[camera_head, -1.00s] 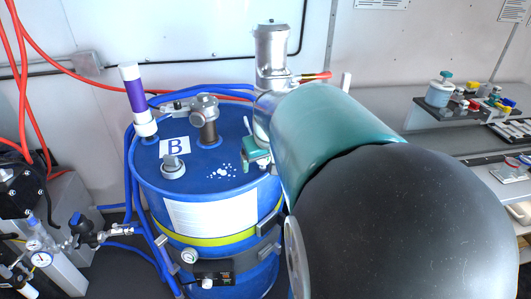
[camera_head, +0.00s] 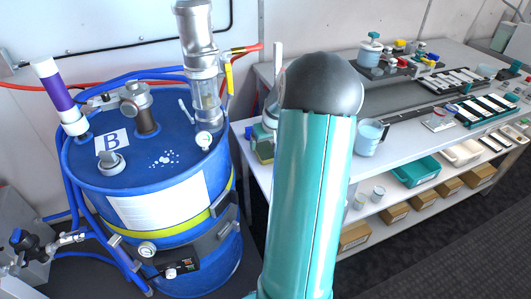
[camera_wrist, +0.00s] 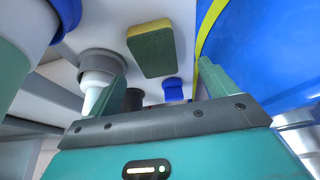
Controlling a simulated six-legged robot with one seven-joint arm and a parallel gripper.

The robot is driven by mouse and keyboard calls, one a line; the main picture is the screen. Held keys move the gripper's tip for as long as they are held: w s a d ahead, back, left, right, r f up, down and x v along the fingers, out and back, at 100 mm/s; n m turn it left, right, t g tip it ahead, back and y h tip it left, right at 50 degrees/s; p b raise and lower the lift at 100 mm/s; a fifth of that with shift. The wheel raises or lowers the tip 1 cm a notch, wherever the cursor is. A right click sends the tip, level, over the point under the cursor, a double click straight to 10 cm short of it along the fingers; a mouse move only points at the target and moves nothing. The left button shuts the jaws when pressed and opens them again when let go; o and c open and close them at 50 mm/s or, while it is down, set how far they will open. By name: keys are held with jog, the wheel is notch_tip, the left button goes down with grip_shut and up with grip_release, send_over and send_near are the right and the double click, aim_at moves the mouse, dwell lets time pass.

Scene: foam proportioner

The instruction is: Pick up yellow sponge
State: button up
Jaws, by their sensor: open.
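The sponge (camera_wrist: 151,51) shows in the wrist view above the gap between my fingers, with a dark green face toward me and a yellow edge. My gripper (camera_wrist: 160,60) is open, its two green fingers apart and nothing held between them. The sponge appears beyond the fingertips and clear of them. In the head view my arm covers much of the table's left end. A small green and yellow patch shows there beside the arm, but I cannot tell whether it is the sponge or part of my gripper.
A blue drum (camera_head: 150,190) marked B stands left of the table (camera_head: 345,170), close to my arm. In the wrist view a blue curved surface (camera_wrist: 262,55) lies close on the right. A cup of bluish liquid (camera_head: 369,138) stands right of my arm. Several boxes fill the lower shelf.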

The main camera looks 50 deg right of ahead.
aim_at(266, 149)
jog(key=x, duration=0.5)
jog(key=shift+d+f, duration=0.2)
jog(key=shift+d, duration=0.25)
jog(key=shift+w+f, duration=0.1)
jog(key=shift+f, duration=0.25)
jog(key=c, duration=1.1)
